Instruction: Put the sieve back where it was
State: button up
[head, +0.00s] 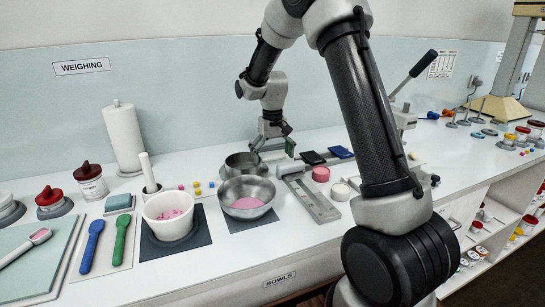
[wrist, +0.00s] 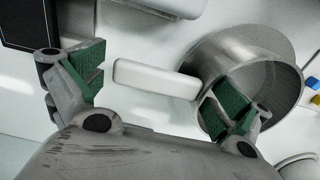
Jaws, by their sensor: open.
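The sieve (head: 238,163) is a round metal pan standing on the counter behind the steel bowl, its lower part hidden by the bowl. In the wrist view the sieve (wrist: 268,68) is at the right, with a pale handle (wrist: 155,78) pointing left. My gripper (head: 277,143) is just right of the sieve in the head view. In the wrist view my gripper (wrist: 155,85) is open, with green finger pads on either side of the handle. The right finger overlaps the sieve's rim in the picture; I cannot tell if they touch.
A steel bowl (head: 247,190) with pink contents stands on a dark mat in front of the sieve. A white bowl (head: 168,214) is left of it. A grey metal rail (head: 314,203), a pink-topped jar (head: 321,174) and dark pads (head: 312,158) are to the right. Small coloured cubes (head: 197,188) lie at left.

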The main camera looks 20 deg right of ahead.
notch_tip(320, 180, up, 12)
jog(key=s+d+r+t, duration=0.1)
jog(key=s+d+r, duration=0.1)
jog(key=s+r, duration=0.55)
jog(key=s+d+f+t, duration=0.1)
jog(key=s, duration=1.2)
jog(key=s+d+f+t, duration=0.1)
jog(key=s+t, duration=0.1)
jog(key=s, duration=1.1)
jog(key=shift+s+d, duration=0.2)
jog(key=shift+d, duration=0.1)
